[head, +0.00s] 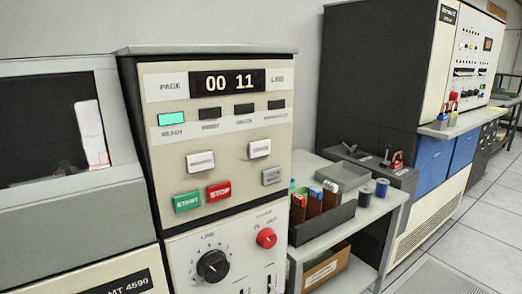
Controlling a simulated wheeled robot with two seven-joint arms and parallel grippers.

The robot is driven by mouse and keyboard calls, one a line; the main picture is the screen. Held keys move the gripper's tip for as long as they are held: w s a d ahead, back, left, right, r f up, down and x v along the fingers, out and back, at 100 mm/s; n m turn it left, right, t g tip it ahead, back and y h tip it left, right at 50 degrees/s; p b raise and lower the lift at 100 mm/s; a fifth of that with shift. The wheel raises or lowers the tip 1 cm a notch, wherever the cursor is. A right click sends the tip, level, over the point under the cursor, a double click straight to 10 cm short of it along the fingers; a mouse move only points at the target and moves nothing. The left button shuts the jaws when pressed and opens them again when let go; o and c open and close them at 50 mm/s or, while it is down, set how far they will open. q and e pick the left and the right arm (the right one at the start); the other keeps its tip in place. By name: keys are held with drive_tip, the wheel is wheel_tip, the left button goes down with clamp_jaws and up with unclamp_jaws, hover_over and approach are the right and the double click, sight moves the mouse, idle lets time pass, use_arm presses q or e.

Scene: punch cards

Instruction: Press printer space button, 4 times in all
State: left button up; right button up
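The printer control panel (218,130) faces me on a dark-framed cabinet, with a display (228,82) reading 00 11 between the words PAGE and LINE. A white button (259,148) on the right has a short blurred label that may read SPACE. Another white button (200,161) is to its left, its label too blurred to read. A grey button (271,177) sits below on the right. A green START button (187,202) and a red STOP button (219,191) are at the lower left. The READY lamp (171,119) glows teal. Neither gripper is in view.
A lower white panel holds a black dial (213,265) and a red knob (267,238). Other tall machines stand behind. The floor at lower right is clear.

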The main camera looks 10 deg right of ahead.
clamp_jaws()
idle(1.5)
